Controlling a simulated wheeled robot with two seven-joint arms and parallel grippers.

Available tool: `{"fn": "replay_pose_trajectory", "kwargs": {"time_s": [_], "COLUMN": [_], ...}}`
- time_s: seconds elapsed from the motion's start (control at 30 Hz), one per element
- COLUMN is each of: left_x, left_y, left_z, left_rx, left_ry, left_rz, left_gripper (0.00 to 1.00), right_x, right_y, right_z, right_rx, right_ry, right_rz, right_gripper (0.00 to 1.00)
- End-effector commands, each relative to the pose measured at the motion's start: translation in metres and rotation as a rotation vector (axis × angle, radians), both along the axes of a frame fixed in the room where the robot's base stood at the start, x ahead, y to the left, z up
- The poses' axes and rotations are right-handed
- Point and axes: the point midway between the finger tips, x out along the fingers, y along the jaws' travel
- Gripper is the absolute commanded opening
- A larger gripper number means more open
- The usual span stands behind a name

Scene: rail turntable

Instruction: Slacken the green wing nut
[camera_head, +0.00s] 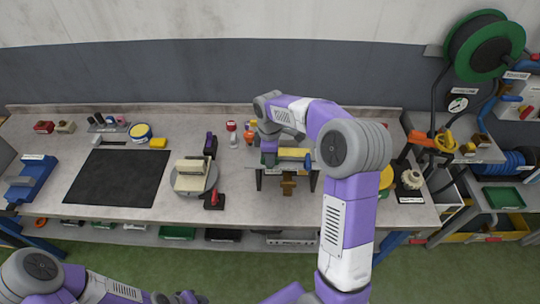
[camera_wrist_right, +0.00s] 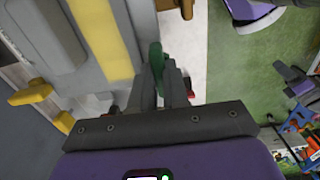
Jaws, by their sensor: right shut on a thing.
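The green wing nut (camera_wrist_right: 156,62) shows in the right wrist view as a green upright piece beside a grey fixture with a yellow bar (camera_wrist_right: 109,38). My right gripper (camera_wrist_right: 163,78) is shut on it, with the dark fingers on either side of its lower part. In the head view the right gripper (camera_head: 268,152) is at the left end of the fixture with the yellow bar (camera_head: 292,154); the arm and gripper hide the nut there. My left gripper (camera_head: 190,297) is low at the bottom edge, away from the bench; its jaw opening is unclear.
The grey bench (camera_head: 240,196) carries a round turntable (camera_head: 210,182) with a cream block, a red-and-black tool (camera_head: 214,200) and a black mat (camera_head: 116,178). A brown bracket (camera_head: 288,184) hangs at the fixture's front. A hose reel (camera_head: 485,45) is at the right.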

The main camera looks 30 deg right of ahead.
Motion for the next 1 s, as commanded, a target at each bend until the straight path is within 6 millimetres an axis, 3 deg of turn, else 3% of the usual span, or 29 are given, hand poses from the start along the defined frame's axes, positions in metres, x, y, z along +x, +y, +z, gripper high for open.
{"fn": "replay_pose_trajectory", "kwargs": {"time_s": [0.43,0.47,0.6,0.87,1.0], "left_x": [0.0,0.0,0.0,0.0,0.0], "left_y": [0.0,0.0,0.0,0.0,0.0], "left_z": [0.0,0.0,0.0,0.0,0.001], "left_rx": [0.0,0.0,0.0,0.0,0.0], "left_ry": [0.0,0.0,0.0,0.0,0.0], "left_rz": [0.0,0.0,0.0,0.0,0.0], "left_gripper": [0.43,0.43,0.43,0.43,0.43], "right_x": [0.001,0.001,0.001,0.0,0.001], "right_y": [0.001,0.001,0.0,0.0,0.0], "right_z": [0.001,0.001,0.001,0.001,0.011], "right_rx": [0.001,0.0,0.0,0.0,0.0], "right_ry": [-0.004,-0.005,-0.004,-0.001,-0.004], "right_rz": [0.008,0.008,0.008,0.007,0.007], "right_gripper": [0.0,0.19,0.4,0.4,0.4]}}
